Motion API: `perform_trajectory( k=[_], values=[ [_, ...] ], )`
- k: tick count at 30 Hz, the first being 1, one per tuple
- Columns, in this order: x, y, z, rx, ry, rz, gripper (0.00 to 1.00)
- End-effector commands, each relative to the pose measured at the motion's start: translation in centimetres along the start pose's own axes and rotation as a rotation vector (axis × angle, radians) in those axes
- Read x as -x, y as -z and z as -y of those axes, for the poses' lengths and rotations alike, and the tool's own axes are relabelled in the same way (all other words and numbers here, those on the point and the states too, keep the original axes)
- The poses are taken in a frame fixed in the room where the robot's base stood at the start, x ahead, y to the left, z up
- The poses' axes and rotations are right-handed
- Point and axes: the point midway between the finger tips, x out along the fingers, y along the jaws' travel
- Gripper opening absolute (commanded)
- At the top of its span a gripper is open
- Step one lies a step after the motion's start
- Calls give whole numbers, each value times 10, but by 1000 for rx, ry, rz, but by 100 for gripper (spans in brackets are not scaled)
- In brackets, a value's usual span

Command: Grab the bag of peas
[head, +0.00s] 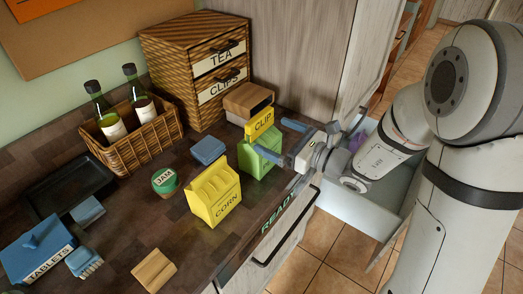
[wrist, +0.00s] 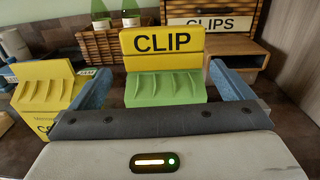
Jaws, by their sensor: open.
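A green bag (head: 257,162) stands upright on the dark counter, to the right of the yellow corn bag (head: 213,194). I cannot read a name on it. A yellow clip (head: 260,124) marked CLIP sits along its top. In the wrist view the green bag (wrist: 165,90) and the clip (wrist: 162,46) are straight ahead. My gripper (wrist: 154,82) is open, with one blue finger to each side of the green bag. I cannot tell how far the fingertips reach along it. The head view shows my gripper (head: 277,140) coming from the right. The bag's lower part is hidden in the wrist view.
A wicker drawer box (head: 195,65) and a bottle basket (head: 135,130) stand behind. An open drawer (head: 365,207) is below my arm.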

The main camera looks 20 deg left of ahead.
Motion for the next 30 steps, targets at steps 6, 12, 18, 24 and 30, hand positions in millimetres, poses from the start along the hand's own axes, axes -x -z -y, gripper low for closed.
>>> perform_trajectory(
  k=[6,12,18,24,30],
  values=[
    [-20,2,6,-24,26,13,100],
    [-44,0,6,-23,25,12,100],
    [-72,0,6,-22,26,12,100],
    [-79,1,7,-21,29,12,100],
    [-78,1,7,-21,29,12,93]
  ],
)
